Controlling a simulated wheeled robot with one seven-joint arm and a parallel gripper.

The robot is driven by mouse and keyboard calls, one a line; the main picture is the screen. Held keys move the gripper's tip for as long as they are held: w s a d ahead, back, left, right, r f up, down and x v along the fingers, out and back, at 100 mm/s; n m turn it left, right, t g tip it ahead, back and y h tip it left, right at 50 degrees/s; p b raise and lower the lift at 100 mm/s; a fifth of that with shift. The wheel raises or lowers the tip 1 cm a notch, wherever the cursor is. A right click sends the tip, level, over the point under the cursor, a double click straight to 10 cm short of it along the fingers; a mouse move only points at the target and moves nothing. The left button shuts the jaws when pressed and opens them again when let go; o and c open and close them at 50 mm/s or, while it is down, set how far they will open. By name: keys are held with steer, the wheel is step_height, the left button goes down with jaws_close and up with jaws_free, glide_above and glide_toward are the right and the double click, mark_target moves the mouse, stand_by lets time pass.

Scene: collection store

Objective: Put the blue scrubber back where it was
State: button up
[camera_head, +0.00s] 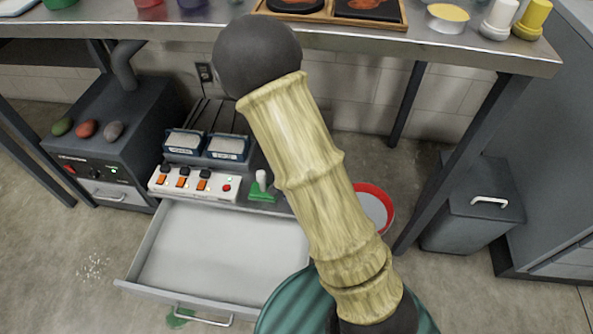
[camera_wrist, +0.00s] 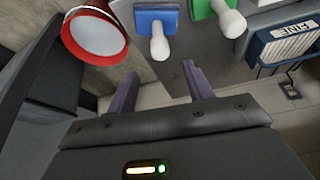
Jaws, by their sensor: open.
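The blue scrubber (camera_wrist: 157,22) has a flat blue head and a pale knobbed handle. It shows at the top middle of the wrist view, on a grey surface beside the green scrubber (camera_wrist: 213,8). My gripper (camera_wrist: 160,70) is open, its two fingers spread and nothing between them. The blue scrubber lies beyond the fingertips, apart from them as far as I can tell. In the head view the green scrubber (camera_head: 262,188) shows by the power strip, while my arm hides the blue scrubber and my gripper.
A red-rimmed bucket (camera_wrist: 95,35) stands beside the scrubbers. A drawer (camera_head: 220,250) is pulled open, looking empty. Blue bins (camera_head: 228,148) and a switch strip (camera_head: 190,182) sit behind it. The table (camera_head: 400,40) overhangs, with a leg (camera_head: 455,165) and grey bin (camera_head: 470,215) at right.

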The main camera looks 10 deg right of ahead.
stand_by(0.4)
steer(key=s+d+r+n+g+y, duration=0.1)
steer(key=s+r+n, duration=0.5)
steer(key=s+r, duration=0.8)
steer(key=shift+s+d+r+y, duration=0.2)
steer(key=shift+s+d+y, duration=0.1)
steer(key=shift+d+y, duration=0.3)
step_height(320, 180, up, 7)
steer(key=p, duration=0.7)
